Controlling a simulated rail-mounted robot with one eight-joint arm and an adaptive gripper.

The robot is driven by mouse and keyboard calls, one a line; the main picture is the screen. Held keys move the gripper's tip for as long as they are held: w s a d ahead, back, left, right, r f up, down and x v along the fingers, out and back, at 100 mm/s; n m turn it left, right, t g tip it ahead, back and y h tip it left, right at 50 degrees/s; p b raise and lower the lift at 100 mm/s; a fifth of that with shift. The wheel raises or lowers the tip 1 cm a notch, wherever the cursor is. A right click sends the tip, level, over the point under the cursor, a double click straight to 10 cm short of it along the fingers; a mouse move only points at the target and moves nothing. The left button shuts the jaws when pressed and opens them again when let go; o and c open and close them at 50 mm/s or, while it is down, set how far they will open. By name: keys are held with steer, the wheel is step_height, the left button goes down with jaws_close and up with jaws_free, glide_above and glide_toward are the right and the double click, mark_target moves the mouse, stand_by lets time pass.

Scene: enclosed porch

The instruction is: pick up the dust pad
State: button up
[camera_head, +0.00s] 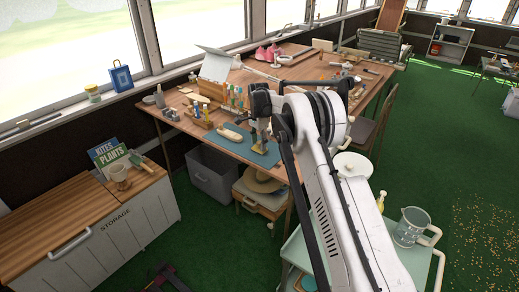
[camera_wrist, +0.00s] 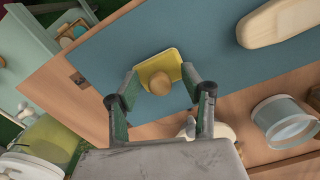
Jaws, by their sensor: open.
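The dust pad, a yellow square pad with a round wooden knob (camera_wrist: 159,82), lies on the blue mat (camera_wrist: 125,45) near its edge in the wrist view. In the head view the pad (camera_head: 259,148) shows small on the mat (camera_head: 268,159), partly hidden by my gripper (camera_head: 260,137). In the wrist view my gripper (camera_wrist: 160,75) is open, with one fingertip on either side of the pad. I cannot tell whether the fingertips touch the pad. Nothing is held.
A pale wooden oblong block (camera_wrist: 285,22) lies on the mat, close by the pad. A round clear-walled dish (camera_wrist: 285,122) shows at right in the wrist view. Brushes and bottles (camera_head: 235,97) crowd the workbench behind. A cart with a glass jug (camera_head: 408,228) stands front right.

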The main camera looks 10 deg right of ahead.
mark_target(259, 142)
steer(key=shift+f, duration=0.35)
jaws_close()
steer(key=shift+r, duration=0.45)
step_height(259, 142, up, 4)
steer(key=shift+f, duration=0.25)
steer(key=s+a+r, duration=0.6)
steer(key=s+a, duration=0.1)
steer(key=a, duration=0.1)
steer(key=shift+s+a+r, duration=0.35)
steer(key=shift+s, duration=0.05)
